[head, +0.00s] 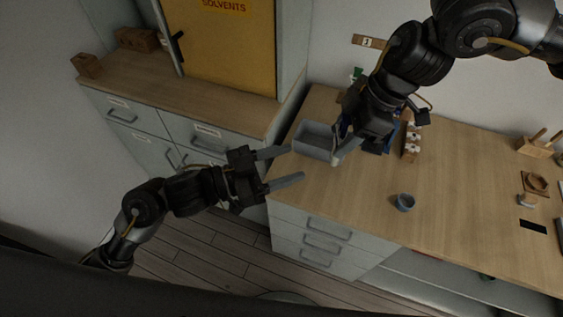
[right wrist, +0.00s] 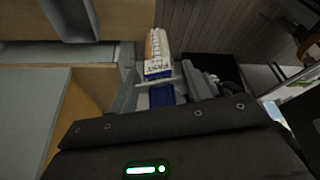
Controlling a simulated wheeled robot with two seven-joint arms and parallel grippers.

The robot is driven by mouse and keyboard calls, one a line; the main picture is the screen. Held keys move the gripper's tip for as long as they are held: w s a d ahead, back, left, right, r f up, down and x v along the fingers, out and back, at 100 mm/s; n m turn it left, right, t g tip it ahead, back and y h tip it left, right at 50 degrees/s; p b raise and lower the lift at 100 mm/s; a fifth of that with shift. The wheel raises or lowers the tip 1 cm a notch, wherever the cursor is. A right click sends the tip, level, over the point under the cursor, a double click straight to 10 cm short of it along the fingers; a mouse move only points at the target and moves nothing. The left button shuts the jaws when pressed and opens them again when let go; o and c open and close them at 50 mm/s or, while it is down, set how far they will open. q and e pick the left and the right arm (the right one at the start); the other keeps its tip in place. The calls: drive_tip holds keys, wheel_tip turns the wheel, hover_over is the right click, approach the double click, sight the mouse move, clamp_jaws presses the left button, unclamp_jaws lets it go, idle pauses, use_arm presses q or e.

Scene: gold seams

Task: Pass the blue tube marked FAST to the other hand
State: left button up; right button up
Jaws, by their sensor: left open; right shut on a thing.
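The blue and white tube (right wrist: 158,62) has FAST on its label and shows in the right wrist view between the grey fingers of my right gripper (right wrist: 168,90). That gripper is shut on it. In the head view my right gripper (head: 342,148) hangs over the counter's left end, and the tube is mostly hidden by the fingers and wrist. My left gripper (head: 293,164) is open and empty. Its two fingers point right towards the right gripper, with a small gap between the two grippers.
A grey bin (head: 313,142) stands on the wooden counter (head: 455,195) behind the grippers. A yellow SOLVENTS cabinet (head: 228,52) stands at the back. The front counter area is mostly clear.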

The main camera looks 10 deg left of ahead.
sight(339, 143)
use_arm(q)
drive_tip(key=x, duration=1.1)
drive_tip(key=shift+w+d, duration=0.1)
drive_tip(key=shift+d, duration=0.2)
drive_tip(key=c, duration=0.9)
drive_tip(key=shift+c, duration=0.7)
use_arm(e)
drive_tip(key=o, duration=1)
drive_tip(key=shift+o, duration=0.2)
drive_tip(key=v, duration=1.2)
